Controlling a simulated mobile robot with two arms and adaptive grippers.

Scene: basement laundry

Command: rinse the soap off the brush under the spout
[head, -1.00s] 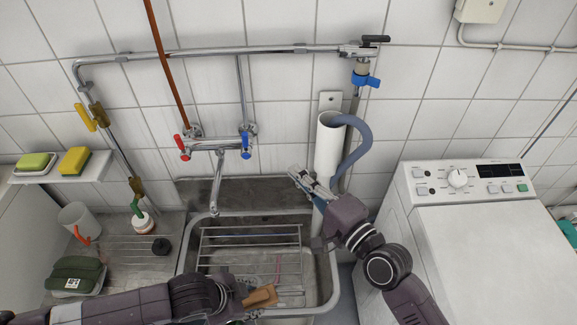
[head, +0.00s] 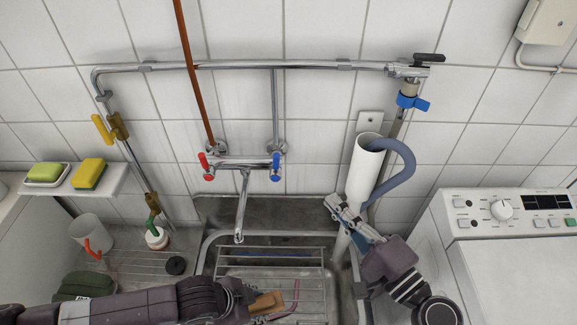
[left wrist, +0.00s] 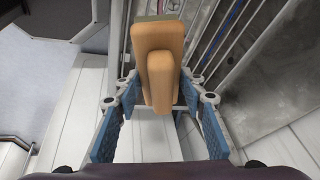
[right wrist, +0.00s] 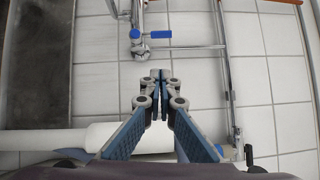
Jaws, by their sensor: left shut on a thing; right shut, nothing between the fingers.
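The wooden brush (head: 267,303) is gripped by my left gripper (head: 244,301) low over the front of the sink. In the left wrist view the brush (left wrist: 158,60) shows as a tan block between the fingers; its bristles are not clear, and I cannot make out soap. The chrome spout (head: 242,208) hangs down over the back of the sink, its tip behind and left of the brush. The red tap handle (head: 205,166) and blue tap handle (head: 276,167) are above it. My right gripper (head: 340,210) is shut and empty, beside the white standpipe.
A wire rack (head: 270,250) spans the sink (head: 209,245). The white standpipe (head: 362,175) with a grey hose (head: 405,165) stands right of the sink, near the washing machine (head: 510,260).

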